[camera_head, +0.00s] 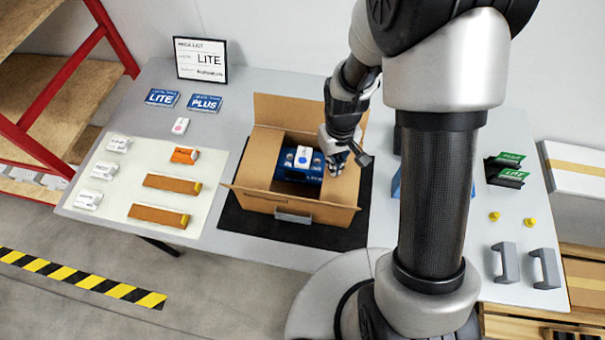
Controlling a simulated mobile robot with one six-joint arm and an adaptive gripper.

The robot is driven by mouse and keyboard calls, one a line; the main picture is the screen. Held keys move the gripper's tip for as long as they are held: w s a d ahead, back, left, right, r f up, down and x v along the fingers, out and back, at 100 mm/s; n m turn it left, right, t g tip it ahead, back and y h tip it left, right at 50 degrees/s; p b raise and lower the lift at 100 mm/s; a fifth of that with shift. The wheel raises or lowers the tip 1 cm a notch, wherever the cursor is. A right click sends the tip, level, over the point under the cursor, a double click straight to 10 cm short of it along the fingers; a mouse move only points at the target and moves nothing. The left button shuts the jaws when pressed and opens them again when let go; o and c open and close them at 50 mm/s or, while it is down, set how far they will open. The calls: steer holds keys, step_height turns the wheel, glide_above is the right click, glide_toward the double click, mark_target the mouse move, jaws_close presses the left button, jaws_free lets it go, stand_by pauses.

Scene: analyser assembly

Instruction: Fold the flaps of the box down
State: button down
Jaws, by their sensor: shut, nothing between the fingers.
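The open cardboard box (285,207) stands on a black mat (240,222) in the middle of the table. Its back flap (283,113) stands up, and its front flap sticks outward at the near side. A blue device (287,169) with a white top part (303,156) sits inside. My gripper (338,168) is shut and empty, at the right side of the box near its inner wall and the device.
A pale mat (115,199) at left holds several white parts, an orange part (184,155) and two brown bars (172,184). Blue LITE (161,97) and PLUS (205,103) cards lie behind. Grey handles (505,262), yellow knobs (494,216) and green-labelled parts (509,160) lie at right.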

step_height(320, 180, up, 8)
steer(key=p, duration=0.5)
steer(key=shift+f+p, duration=0.25)
steer(key=shift+p, duration=0.1)
